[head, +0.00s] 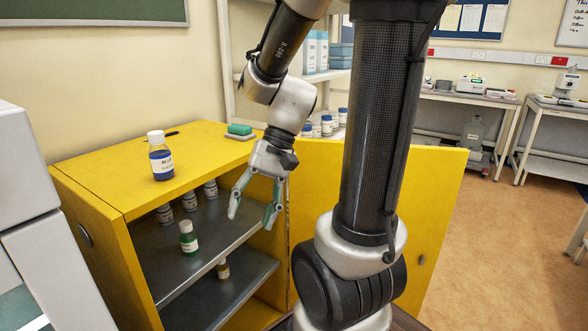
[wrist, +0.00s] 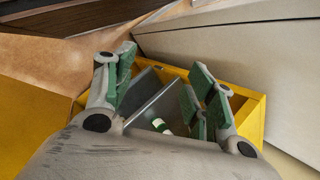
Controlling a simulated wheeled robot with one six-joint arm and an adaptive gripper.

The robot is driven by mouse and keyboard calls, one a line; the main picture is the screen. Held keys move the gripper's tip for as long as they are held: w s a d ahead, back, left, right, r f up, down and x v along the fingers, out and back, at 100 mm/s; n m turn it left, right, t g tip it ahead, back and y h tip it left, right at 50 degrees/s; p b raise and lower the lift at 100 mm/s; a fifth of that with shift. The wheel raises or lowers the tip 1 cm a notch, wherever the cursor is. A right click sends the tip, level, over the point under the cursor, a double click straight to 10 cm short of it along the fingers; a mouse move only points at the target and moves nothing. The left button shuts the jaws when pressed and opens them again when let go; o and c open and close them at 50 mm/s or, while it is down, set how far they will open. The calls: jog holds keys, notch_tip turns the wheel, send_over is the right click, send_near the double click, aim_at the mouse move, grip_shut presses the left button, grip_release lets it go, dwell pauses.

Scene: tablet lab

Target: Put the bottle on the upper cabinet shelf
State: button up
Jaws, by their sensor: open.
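A yellow cabinet (head: 100,182) stands open at the left with two grey shelves visible. On its upper shelf (head: 215,236) a green bottle with a pale cap (head: 188,240) stands upright near the front. It also shows between my fingers in the wrist view (wrist: 160,125). A bottle of blue liquid with a white cap (head: 161,158) stands upright on the cabinet top. My gripper (head: 252,216) is open and empty, pointing down in front of the cabinet opening, to the right of the green bottle and apart from it.
Several white-capped bottles (head: 189,201) stand at the back of the upper shelf. A small brown bottle (head: 223,268) is on the lower shelf. The yellow door (head: 430,210) is open to the right, partly behind my arm. A green-topped block (head: 240,130) and a dark pen-like item lie on top.

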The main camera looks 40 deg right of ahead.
jog(key=s+d+r+n+t+h, duration=0.3)
jog(key=d+r+n+t+h, duration=0.2)
jog(key=d+r, duration=0.3)
jog(key=shift+s+n+h, duration=0.2)
jog(key=shift+n+h, duration=0.1)
jog(key=shift+h, duration=0.3)
